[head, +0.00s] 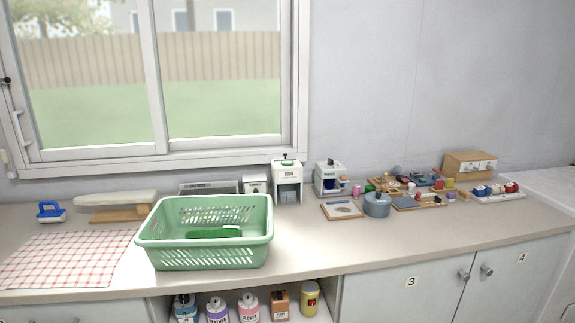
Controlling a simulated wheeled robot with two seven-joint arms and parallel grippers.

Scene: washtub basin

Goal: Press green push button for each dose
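A white dispenser (287,170) stands against the wall near the middle of the counter. A small green push button (287,161) sits on its top. The dispenser has an open bay in its front, with something bluish low inside that is too small to make out. A second white machine (330,178) with a dark opening stands to its right. Neither of my grippers shows in the head view.
A green laundry basket (206,259) stands in front and left of the dispenser. A checked cloth (65,259), a blue-handled brush (51,211) and a small ironing board (115,199) lie left. A blue-grey pot (377,205) and small items crowd the right. Bottles (217,310) stand below.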

